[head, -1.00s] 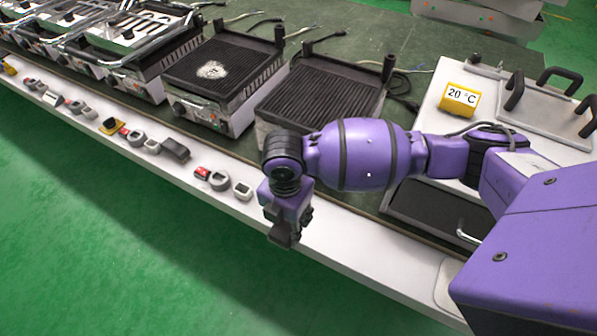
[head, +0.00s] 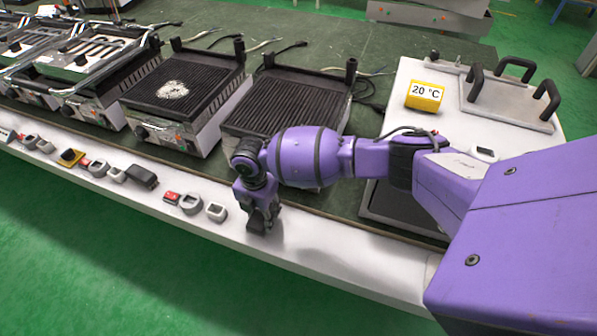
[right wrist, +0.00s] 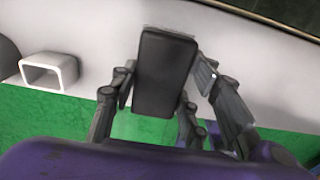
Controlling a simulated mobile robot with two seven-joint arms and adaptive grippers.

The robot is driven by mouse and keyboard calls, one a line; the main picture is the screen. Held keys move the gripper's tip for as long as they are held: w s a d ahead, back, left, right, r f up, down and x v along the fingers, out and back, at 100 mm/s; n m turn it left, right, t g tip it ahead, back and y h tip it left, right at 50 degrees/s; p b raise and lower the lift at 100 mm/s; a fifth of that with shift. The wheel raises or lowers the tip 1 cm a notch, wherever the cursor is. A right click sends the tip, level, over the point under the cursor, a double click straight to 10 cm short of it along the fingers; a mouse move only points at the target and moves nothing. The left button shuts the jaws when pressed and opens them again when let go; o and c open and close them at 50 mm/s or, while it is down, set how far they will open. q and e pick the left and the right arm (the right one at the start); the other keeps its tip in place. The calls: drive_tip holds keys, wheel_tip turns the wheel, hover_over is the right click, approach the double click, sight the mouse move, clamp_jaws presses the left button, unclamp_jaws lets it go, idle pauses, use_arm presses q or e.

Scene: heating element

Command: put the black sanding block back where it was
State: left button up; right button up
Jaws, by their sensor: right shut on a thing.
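The black sanding block (right wrist: 165,72) is between the fingers of my right gripper (right wrist: 165,95) in the right wrist view, its broad face toward the camera. The gripper is shut on it. In the head view my right gripper (head: 262,218) points down at the white ledge (head: 330,262), right of a small whitish square ring (head: 215,212). There the block (head: 256,222) is partly hidden by the fingers. I cannot tell whether it touches the ledge. My left gripper is not in view.
Along the ledge to the left lie a grey ring (head: 190,204), a red piece (head: 171,197) and another dark block (head: 141,177). Grills (head: 187,97) stand behind on the green table. The ledge right of my gripper is clear.

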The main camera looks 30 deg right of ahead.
sight(261, 214)
drive_tip(key=shift+w+f, duration=0.15)
drive_tip(key=shift+f, duration=0.45)
drive_tip(key=shift+f, duration=0.1)
drive_tip(key=o, duration=1.2)
drive_tip(key=shift+f, duration=0.1)
wheel_tip(261, 214, up, 12)
drive_tip(key=p, duration=0.1)
